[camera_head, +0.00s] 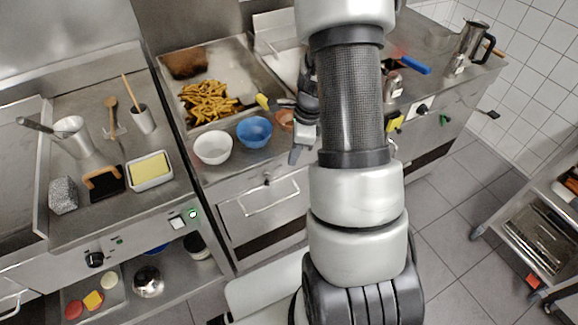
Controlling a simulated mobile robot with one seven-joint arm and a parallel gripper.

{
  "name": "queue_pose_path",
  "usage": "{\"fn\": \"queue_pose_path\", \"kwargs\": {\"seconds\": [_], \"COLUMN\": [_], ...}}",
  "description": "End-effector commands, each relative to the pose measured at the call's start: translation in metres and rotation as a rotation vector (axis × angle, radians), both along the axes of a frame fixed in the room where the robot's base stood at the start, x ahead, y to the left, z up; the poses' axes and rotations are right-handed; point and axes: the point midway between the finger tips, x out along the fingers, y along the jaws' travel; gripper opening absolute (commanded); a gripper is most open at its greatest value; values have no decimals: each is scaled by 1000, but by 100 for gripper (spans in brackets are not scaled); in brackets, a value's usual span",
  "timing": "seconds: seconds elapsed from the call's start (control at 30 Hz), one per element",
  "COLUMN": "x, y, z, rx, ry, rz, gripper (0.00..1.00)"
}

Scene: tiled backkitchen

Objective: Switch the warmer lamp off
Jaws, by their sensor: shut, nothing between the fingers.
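My gripper (294,156) hangs in front of the fries station, pointing down, left of my arm. Its fingers look closed and empty, above the counter's front edge. The fries tray (252,72) holds a heap of fries (208,101); I cannot make out a lamp over it. A small dark knob (267,182) sits on the panel below, left of my gripper. On the left counter's front, a white switch (178,222) stands beside a lit green light (193,213). A dark knob (422,109) is on the right counter's front. Which control belongs to the lamp is unclear.
A white bowl (213,147), a blue bowl (254,131) and an orange-brown bowl (285,118) stand near the gripper. A wheeled rack (540,235) stands at right. The tiled floor (455,220) between is clear.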

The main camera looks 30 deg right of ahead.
Motion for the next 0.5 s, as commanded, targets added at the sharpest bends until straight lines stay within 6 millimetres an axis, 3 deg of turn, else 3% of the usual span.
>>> {"fn": "queue_pose_path", "kwargs": {"seconds": [0.2,0.5], "x": [-3,-4], "y": [-4,-5], "z": [28,33], "rx": [0,0], "ry": [0,1], "rz": [0,-1], "gripper": [0,0]}}
